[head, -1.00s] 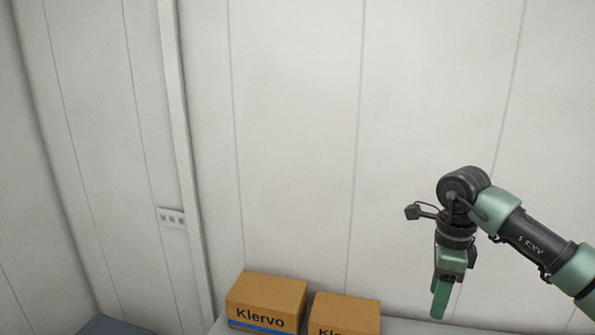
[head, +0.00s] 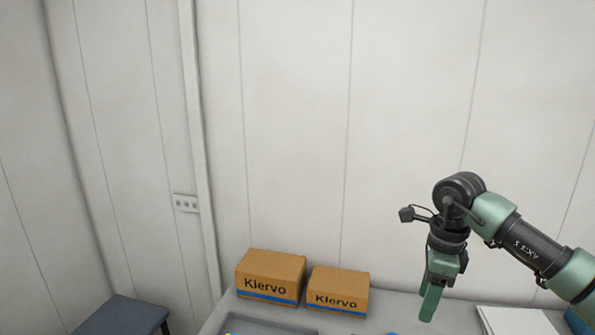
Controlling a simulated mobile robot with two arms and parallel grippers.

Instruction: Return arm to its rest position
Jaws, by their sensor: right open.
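My right arm comes in from the right edge of the head view. Its gripper (head: 432,297) points down above the table (head: 400,302), to the right of the cardboard boxes. The fingers are seen nearly edge-on, and nothing shows between them. The gripper is open and empty. My left gripper is out of view.
Two cardboard boxes marked Klervo, a larger one (head: 270,276) and a smaller one (head: 338,291), stand at the back. A grey tray (head: 262,323) is cut off at the bottom. A white flat item (head: 518,320) lies at right. A dark stool (head: 122,316) stands left.

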